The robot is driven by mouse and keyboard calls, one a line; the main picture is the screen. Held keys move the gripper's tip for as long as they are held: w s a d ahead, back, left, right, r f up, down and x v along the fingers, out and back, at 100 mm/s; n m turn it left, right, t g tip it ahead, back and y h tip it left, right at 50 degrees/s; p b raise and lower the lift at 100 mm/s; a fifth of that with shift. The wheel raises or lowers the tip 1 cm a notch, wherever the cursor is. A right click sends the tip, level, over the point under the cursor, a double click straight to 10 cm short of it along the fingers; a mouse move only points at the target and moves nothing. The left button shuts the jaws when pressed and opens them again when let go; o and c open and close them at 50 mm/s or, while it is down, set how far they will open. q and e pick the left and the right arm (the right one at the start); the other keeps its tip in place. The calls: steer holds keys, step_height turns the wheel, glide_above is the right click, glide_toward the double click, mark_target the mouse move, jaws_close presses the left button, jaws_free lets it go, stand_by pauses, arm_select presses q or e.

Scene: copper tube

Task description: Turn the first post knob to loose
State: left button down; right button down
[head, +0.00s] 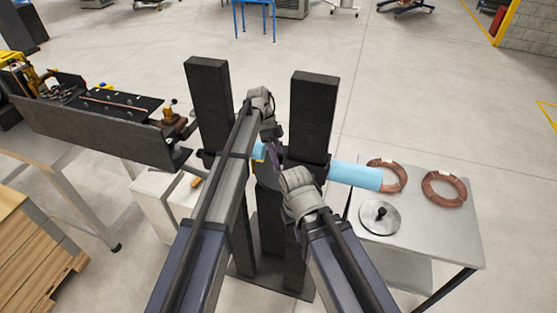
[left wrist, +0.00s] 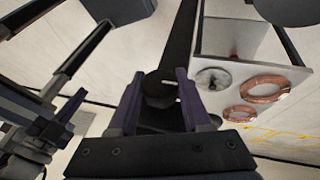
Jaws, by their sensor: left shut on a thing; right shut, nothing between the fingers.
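Two black posts stand upright in the head view, a left one (head: 209,100) and a right one (head: 313,112), with a light blue cylinder (head: 355,176) sticking out to the right. My left gripper (head: 272,135) is between the posts. In the left wrist view its two fingers (left wrist: 160,97) are closed around a dark round piece that looks like a knob (left wrist: 160,82); its turn position cannot be read. My right gripper (head: 285,177) is lower and nearer, close to the right post's lower part. It is shut and empty, its fingertips mostly hidden.
At right, a grey table (head: 445,240) carries two copper coils (head: 388,176) (head: 444,189) and a round metal plate (head: 380,217) with a dark knob. At left, a bench carries a long dark fixture (head: 100,125). A wooden pallet stack (head: 35,240) stands at lower left.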

arm_select(q)
steer(key=shift+c, duration=1.8)
jaws_free()
steer(key=shift+r, duration=0.1)
steer(key=p+v, duration=0.7)
steer(key=shift+w+r, duration=0.15)
steer(key=shift+r, duration=0.15)
